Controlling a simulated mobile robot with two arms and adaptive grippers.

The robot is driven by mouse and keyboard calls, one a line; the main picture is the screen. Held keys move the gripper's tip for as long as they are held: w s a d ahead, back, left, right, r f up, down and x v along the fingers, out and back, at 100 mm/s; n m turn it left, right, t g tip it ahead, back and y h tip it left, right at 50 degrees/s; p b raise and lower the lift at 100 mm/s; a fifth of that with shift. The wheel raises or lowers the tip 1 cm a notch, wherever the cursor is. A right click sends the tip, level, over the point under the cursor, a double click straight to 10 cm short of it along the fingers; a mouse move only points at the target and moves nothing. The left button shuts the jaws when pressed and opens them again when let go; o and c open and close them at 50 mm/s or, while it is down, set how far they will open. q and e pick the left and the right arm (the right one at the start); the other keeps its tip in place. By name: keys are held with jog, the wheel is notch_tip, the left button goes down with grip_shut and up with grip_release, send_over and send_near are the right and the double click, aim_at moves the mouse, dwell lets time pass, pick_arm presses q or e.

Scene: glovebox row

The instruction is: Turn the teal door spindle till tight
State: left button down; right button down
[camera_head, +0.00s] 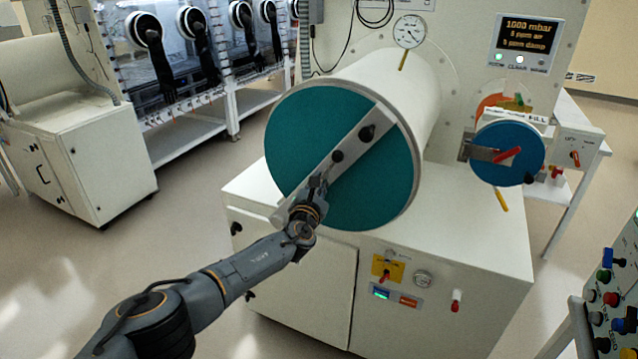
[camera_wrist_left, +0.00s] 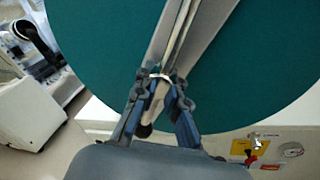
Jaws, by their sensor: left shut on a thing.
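The large round teal door (camera_head: 300,130) closes the front of a white cylindrical chamber and also fills much of the left wrist view (camera_wrist_left: 110,40). A pale bar (camera_head: 353,142) crosses it diagonally, with dark knobs (camera_head: 367,133) of the spindle along it. My left gripper (camera_head: 318,190) is at the lower part of the bar, in front of the door. In the left wrist view its fingers (camera_wrist_left: 160,82) are closed around a slim pale handle (camera_wrist_left: 155,105) with a dark end. The gripper hides how that handle joins the spindle. My right gripper is not in view.
A small blue door (camera_head: 510,152) with a red lever is at the right. A dial gauge (camera_head: 410,32) stands above the chamber. The white cabinet (camera_head: 470,260) below carries a yellow-plated valve (camera_head: 388,268). A control panel (camera_head: 615,300) stands at the right edge. Floor is free at left.

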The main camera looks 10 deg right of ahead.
pick_arm(q)
jog(key=shift+f, duration=0.3)
jog(key=c, duration=1.6)
grip_release()
jog(key=shift+o, duration=1.1)
jog(key=shift+r, duration=0.15)
jog(key=shift+s, duration=0.1)
jog(key=shift+s+a, duration=0.1)
jog(key=v, duration=1.1)
jog(key=shift+s, duration=0.3)
jog(key=shift+a, duration=0.2)
